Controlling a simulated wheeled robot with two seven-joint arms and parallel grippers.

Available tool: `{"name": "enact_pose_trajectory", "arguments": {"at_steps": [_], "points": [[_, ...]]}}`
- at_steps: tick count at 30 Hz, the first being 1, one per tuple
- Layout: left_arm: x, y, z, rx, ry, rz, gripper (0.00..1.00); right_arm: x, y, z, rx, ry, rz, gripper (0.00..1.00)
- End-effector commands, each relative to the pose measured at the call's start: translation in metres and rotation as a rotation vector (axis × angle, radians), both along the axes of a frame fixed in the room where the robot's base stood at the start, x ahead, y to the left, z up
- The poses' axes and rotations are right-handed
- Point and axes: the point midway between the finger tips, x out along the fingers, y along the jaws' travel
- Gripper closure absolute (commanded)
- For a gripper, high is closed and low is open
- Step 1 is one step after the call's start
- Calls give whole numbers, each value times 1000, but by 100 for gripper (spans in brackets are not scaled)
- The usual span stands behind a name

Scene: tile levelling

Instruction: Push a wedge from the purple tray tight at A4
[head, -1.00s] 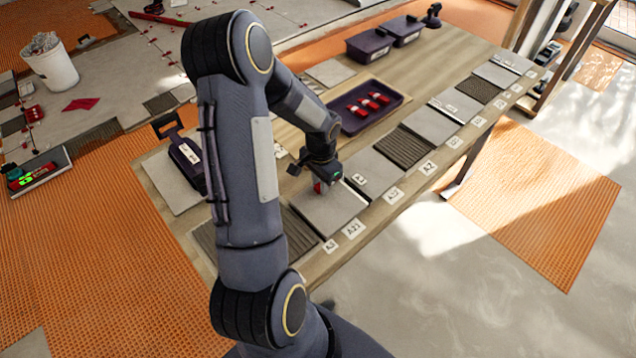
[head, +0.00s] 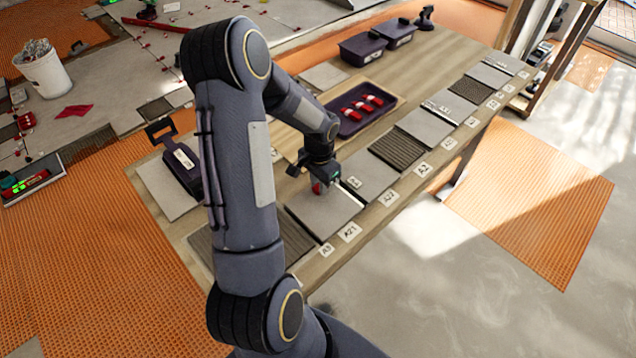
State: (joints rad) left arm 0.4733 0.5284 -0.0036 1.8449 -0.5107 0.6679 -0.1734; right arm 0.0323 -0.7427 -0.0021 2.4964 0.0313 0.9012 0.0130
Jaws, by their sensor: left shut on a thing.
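My left gripper (head: 320,180) is low over the workbench, at the far side of a grey tile (head: 325,210). It is shut on a red wedge (head: 316,188), of which only a small part shows below the fingers. Whether the wedge touches the tile or sits in a joint is hard to tell. The purple tray (head: 396,102) is behind the gripper and holds several red-and-white wedges (head: 362,107). My right gripper is not in view.
A row of grey and ribbed tiles with label cards (head: 388,198) runs along the bench's front edge. The bare bench (head: 440,65) is clear at back right.

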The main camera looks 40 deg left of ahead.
Motion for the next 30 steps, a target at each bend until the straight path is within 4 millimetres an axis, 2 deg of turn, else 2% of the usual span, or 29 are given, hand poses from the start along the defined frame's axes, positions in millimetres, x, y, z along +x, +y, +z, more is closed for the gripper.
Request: {"name": "enact_pose_trajectory", "arguments": {"at_steps": [30], "points": [[16, -1, 1, 1, -4, 0, 100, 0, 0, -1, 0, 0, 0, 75]]}}
